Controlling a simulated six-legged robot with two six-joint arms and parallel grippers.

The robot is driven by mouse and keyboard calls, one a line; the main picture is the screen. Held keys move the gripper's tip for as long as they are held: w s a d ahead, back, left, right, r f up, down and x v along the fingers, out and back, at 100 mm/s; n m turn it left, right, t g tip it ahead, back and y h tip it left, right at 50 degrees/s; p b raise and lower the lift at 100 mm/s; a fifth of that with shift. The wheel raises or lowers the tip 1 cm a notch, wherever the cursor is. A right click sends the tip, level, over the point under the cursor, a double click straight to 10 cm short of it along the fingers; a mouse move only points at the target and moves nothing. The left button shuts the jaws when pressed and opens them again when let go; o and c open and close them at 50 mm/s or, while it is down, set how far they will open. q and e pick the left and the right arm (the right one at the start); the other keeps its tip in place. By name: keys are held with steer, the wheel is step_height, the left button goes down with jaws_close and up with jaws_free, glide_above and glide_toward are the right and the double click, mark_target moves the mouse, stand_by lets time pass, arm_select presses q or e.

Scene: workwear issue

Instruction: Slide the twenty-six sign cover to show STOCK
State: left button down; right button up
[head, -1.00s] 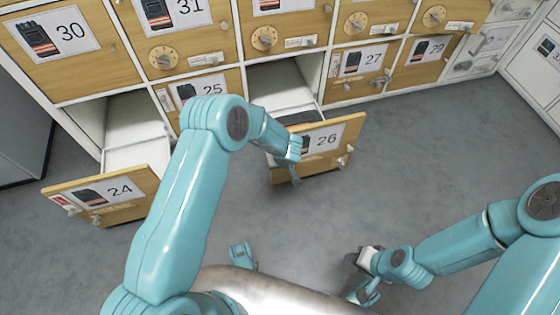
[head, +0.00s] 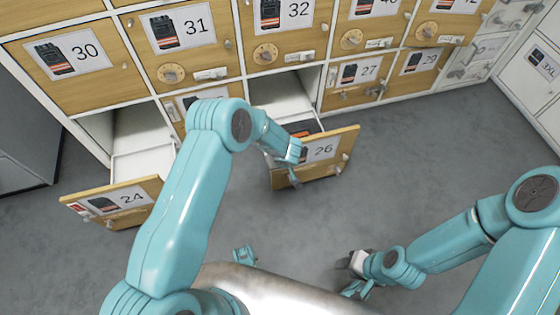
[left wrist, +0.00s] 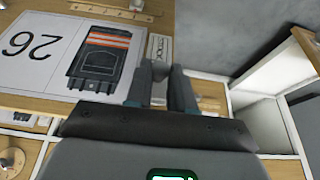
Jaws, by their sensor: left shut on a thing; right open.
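My left gripper (head: 296,177) is at the left part of this front. In the left wrist view its fingers (left wrist: 160,80) are closed at the end of the strip, on the sign cover; the gripped part is hidden between them. My right gripper (head: 350,266) is open and empty, low over the floor, away from the drawers.
Drawer 24 (head: 128,204) also stands open at the left. Closed compartments 30 (head: 105,85), 31 (head: 190,50) and 27 (head: 352,95) surround the open drawers, several with dials and small sign strips. The grey floor (head: 440,140) is clear at the right.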

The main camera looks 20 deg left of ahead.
arm_select(q)
steer(key=c, duration=1)
jaws_free()
steer(key=shift+r, duration=0.2)
steer(key=shift+o, duration=0.2)
steer(key=shift+f, duration=0.1)
steer(key=p+v, duration=0.6)
steer(key=v, duration=1)
steer(key=shift+p, duration=0.35)
steer(key=shift+s+d, duration=0.1)
